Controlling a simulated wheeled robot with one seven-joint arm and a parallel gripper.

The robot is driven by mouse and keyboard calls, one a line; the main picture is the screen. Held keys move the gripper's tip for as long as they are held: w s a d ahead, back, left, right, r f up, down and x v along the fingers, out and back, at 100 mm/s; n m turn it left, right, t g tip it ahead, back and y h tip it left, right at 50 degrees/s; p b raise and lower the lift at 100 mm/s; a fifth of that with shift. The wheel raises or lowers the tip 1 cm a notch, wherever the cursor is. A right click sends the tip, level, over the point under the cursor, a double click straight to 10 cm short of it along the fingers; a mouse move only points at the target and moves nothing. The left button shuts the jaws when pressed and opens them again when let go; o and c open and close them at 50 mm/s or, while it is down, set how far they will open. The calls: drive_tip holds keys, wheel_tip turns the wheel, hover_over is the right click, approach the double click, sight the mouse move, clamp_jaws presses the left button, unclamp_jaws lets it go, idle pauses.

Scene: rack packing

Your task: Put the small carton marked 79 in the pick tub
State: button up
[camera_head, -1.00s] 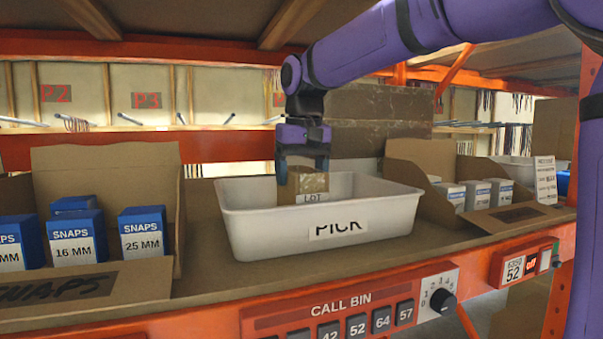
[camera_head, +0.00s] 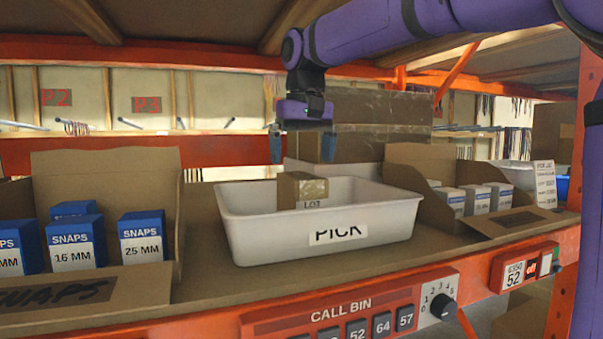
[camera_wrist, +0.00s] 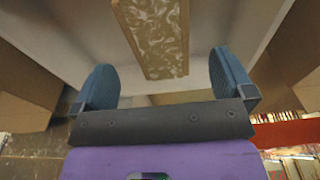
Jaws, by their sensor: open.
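The white pick tub (camera_head: 250,231), labelled PICK, stands on the middle of the shelf. A small brown carton (camera_head: 290,192) with a label reading LOT is inside it, its top showing above the front rim; no number on it can be read. The carton also shows in the wrist view (camera_wrist: 157,35), with tape along it, lying between and beyond the fingers. My gripper (camera_head: 302,149) is open and empty, above the tub and clear of the carton. It also shows in the wrist view (camera_wrist: 165,85). The carton's lower part is hidden by the tub wall.
A cardboard box of blue SNAPS packs (camera_head: 143,238) stands to the left. An open carton (camera_head: 412,178) with several small white boxes stands to the right. Brown stacked boxes (camera_head: 375,108) are behind the tub. The CALL BIN panel (camera_head: 350,310) runs along the front edge.

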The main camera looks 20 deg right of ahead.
wheel_tip(320, 180, up, 7)
drive_tip(key=s+d+f+t, duration=0.2)
drive_tip(key=s+d+f, duration=0.2)
drive_tip(key=s+f, duration=0.7)
drive_tip(key=s+d+f+t, duration=0.2)
drive_tip(key=s+d+f, duration=0.3)
drive_tip(key=s+f, duration=0.7)
drive_tip(key=shift+s+f, duration=0.3)
drive_tip(key=shift+s, duration=0.5)
drive_tip(key=shift+a, duration=0.2)
